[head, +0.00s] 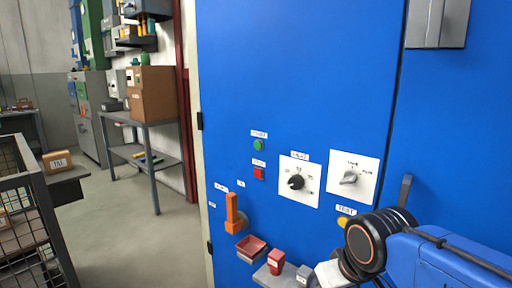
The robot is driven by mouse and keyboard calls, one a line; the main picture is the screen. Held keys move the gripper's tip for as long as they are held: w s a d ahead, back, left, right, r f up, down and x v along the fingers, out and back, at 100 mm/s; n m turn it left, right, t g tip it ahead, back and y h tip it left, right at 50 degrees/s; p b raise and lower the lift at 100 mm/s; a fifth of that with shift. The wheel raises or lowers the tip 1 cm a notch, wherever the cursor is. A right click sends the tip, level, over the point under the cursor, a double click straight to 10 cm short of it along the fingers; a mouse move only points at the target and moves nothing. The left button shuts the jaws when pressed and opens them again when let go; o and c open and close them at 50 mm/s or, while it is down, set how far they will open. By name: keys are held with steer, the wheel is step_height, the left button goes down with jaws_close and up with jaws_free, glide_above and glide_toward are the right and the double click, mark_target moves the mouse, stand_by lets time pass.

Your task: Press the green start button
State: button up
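The green start button (258,145) sits on the blue cabinet front (290,60), under a small white label. My arm comes in from the lower right, with a dark round joint in front of the cabinet. The arm's end runs down to the bottom edge near a white part, right of and below the green button. The gripper's fingers cannot be made out. Nothing covers the green button.
Two dial plates (300,193) (366,172) are right of the buttons. An orange handle (233,214) sticks out at lower left, above a red tray (251,246). A red block (276,262) stands on a grey ledge. A wire cage (20,200) stands left; floor between is clear.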

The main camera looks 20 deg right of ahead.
jaws_close()
stand_by(1.4)
